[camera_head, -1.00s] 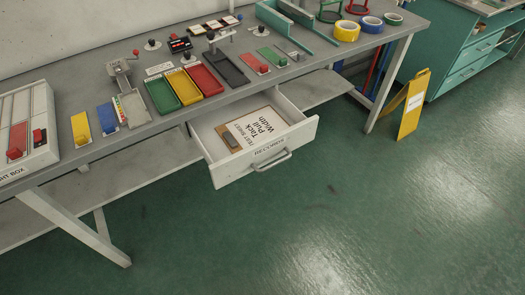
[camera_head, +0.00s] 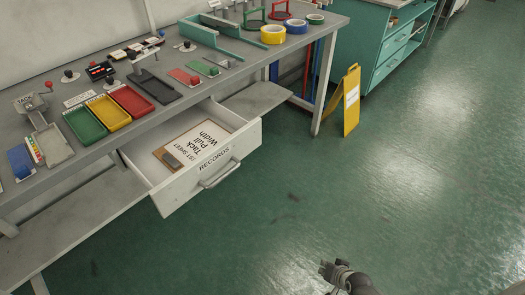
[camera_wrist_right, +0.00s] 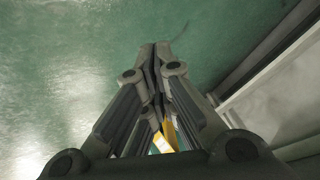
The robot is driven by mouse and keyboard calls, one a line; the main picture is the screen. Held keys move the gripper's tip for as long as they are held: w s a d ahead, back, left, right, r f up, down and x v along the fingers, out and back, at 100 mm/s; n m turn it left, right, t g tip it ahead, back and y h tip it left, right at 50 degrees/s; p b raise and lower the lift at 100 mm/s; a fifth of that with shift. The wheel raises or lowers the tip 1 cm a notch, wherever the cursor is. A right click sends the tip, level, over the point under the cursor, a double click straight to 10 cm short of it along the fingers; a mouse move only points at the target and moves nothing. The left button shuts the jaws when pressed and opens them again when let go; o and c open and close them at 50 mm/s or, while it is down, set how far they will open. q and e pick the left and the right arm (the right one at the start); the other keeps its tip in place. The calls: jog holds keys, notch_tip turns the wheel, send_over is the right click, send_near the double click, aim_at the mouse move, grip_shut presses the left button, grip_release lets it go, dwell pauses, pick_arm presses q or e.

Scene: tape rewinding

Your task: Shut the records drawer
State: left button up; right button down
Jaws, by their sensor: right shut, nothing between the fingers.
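The white records drawer (camera_head: 208,184) hangs open under the workbench in the head view, its front and handle (camera_head: 219,174) facing the room. A clipboard with a test sheet (camera_head: 190,148) lies inside it. My right gripper (camera_head: 327,268) is at the bottom of the head view, well in front of the drawer and to its right, apart from it. In the right wrist view its fingers (camera_wrist_right: 154,55) are together and hold nothing. A pale panel with a dark edge (camera_wrist_right: 275,100) is at the right of that view; I cannot tell which part it is. My left gripper is out of view.
The grey workbench (camera_head: 190,95) carries red, yellow and green trays, tape rolls (camera_head: 272,35) and small fixtures. A yellow floor sign (camera_head: 351,100) stands right of the bench leg. A teal cabinet (camera_head: 385,50) is behind. The green floor before the drawer is clear.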

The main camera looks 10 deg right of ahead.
aim_at(258, 135)
jog(key=w+r+m+t+y+b, duration=0.3)
jog(key=w+r+m+t+b, duration=0.4)
jog(key=w+r, duration=1.1)
jog(key=a+r+n+t+y+b, duration=0.1)
jog(key=a+r+y+b, duration=0.25)
jog(key=r, duration=0.65)
jog(key=a+r+n+y+b, duration=0.1)
jog(key=a+r+y+b, duration=0.25)
jog(key=r, duration=0.65)
jog(key=shift+h, duration=0.4)
jog(key=x, duration=1.3)
jog(key=shift+w+d+r, duration=0.1)
jog(key=shift+w+d, duration=0.05)
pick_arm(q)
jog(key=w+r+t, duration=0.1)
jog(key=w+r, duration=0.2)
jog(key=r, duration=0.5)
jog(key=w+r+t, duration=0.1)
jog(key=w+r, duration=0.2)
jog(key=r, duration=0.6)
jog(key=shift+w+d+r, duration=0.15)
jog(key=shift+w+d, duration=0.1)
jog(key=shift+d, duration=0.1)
pick_arm(e)
jog(key=shift+w+a, duration=0.35)
jog(key=shift+w, duration=0.15)
